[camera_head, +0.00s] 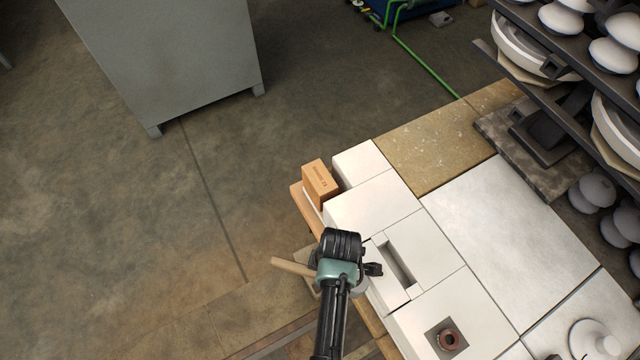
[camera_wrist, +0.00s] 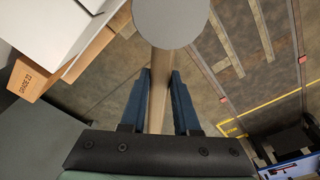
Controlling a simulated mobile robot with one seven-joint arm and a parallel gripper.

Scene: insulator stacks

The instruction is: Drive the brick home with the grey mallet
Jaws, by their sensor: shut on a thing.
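The orange-tan brick (camera_head: 318,182) has dark lettering and sits at the left edge of the white blocks, beside a dark gap. How far it reaches into that gap is unclear. My gripper (camera_head: 337,268) is below and slightly right of the brick in the head view, apart from it. In the wrist view, my gripper's two blue fingers (camera_wrist: 159,82) are shut on the wooden handle of the grey mallet. The mallet's round grey head (camera_wrist: 167,20) is beyond the fingertips. The handle (camera_head: 291,266) sticks out left of my gripper in the head view; my arm hides much of the mallet.
White blocks (camera_head: 375,203) stand along the bench's left side; one has a rectangular slot (camera_head: 400,264). A wooden board (camera_head: 303,205) runs along the left edge. A rack of white insulators (camera_head: 560,20) is at upper right. The floor left of the bench is open, with a grey cabinet (camera_head: 165,55) beyond.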

